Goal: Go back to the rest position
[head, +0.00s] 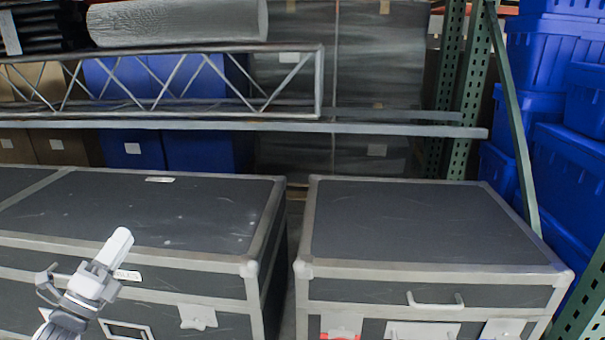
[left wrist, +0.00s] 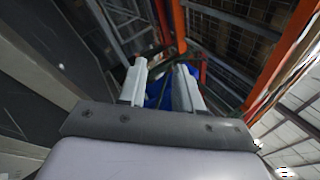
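My left gripper (head: 116,248) shows at the lower left of the head view, raised in front of the left grey case (head: 165,205). In the left wrist view its two pale fingers (left wrist: 162,72) stand apart. Nothing is held between them, and blue and dark background shows through the gap. My right gripper is in neither view.
A right grey case (head: 430,225) with pale edges stands beside the left one, a narrow gap between them. Behind are a metal rack beam (head: 230,127) and a lattice truss (head: 319,85). Blue totes (head: 570,160) are stacked at the right behind a green rack post (head: 467,90).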

